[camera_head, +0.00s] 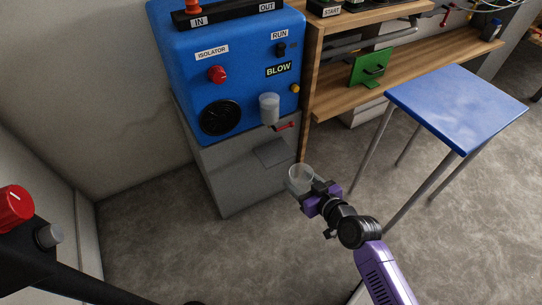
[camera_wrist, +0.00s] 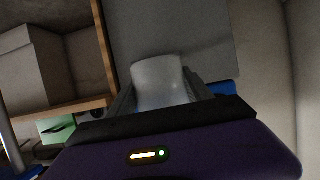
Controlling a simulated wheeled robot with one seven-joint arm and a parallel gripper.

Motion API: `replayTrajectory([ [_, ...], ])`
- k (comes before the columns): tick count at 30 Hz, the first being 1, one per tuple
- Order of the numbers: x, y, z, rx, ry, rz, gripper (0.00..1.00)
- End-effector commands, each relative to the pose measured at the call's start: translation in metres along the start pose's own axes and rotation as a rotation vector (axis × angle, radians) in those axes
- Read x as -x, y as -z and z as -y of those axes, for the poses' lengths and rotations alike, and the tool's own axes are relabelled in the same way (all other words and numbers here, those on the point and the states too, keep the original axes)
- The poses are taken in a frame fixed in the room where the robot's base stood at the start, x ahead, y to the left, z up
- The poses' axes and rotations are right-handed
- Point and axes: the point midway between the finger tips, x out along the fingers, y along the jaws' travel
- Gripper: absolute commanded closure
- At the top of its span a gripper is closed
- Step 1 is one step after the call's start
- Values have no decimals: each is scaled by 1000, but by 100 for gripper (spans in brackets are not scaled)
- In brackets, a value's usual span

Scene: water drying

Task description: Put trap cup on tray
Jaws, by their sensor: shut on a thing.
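My gripper (camera_head: 317,192) is shut on a clear, whitish cup (camera_head: 299,175), held in the air in front of the grey cabinet below the blue machine. The same cup shows between the fingers in the wrist view (camera_wrist: 158,82). Its open rim faces up in the head view. A similar translucent cup (camera_head: 269,108) is on the front of the blue machine (camera_head: 240,75), above a red lever. I cannot tell which of the two is the trap cup. A blue-topped table (camera_head: 460,100) stands at the right. I cannot make out a thing that is surely the tray.
A grey cabinet (camera_head: 235,175) with a small flat dark plate (camera_head: 272,153) stands under the machine. A wooden workbench (camera_head: 400,75) with a green bracket (camera_head: 368,68) is behind. A red knob (camera_head: 14,207) on a dark bar is at the lower left. The carpet between is clear.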

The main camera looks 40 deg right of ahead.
Motion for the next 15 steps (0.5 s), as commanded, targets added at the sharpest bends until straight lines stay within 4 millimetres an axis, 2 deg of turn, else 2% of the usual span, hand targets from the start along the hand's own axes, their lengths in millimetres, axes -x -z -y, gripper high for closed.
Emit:
replayTrajectory([
  [15, -105, 43, -1, 0, 0, -4, 80],
])
